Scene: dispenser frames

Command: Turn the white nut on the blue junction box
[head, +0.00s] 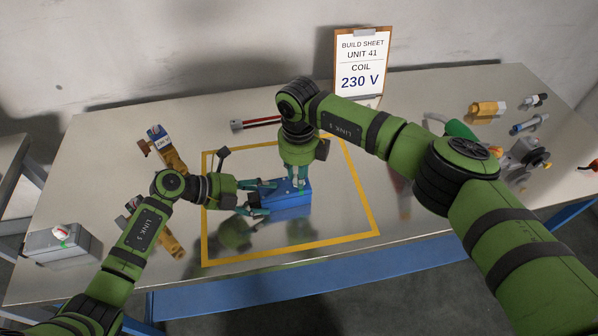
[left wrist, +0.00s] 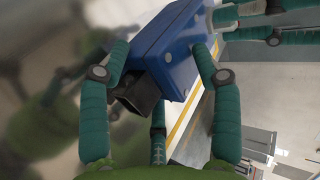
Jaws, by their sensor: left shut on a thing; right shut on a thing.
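The blue junction box (head: 296,204) sits inside the yellow outline on the table. It fills the top middle of the left wrist view (left wrist: 182,50), with a dark square fitting (left wrist: 138,97) on its near end. My left gripper (head: 266,197) comes from the left and is shut on the box, its fingers along two opposite sides. My right gripper (head: 300,180) points down from above at the box's top and is shut on what appears to be the white nut. The nut shows as a pale piece (left wrist: 225,16) in the left wrist view, partly hidden by the right fingers.
A build sheet (head: 361,65) reading COIL 230 V stands at the back. Orange-brown parts (head: 168,148) lie at left, near a grey box (head: 59,239). A red-and-black tool (head: 256,123) lies behind the yellow outline (head: 300,254). Several fittings (head: 487,110) lie at right.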

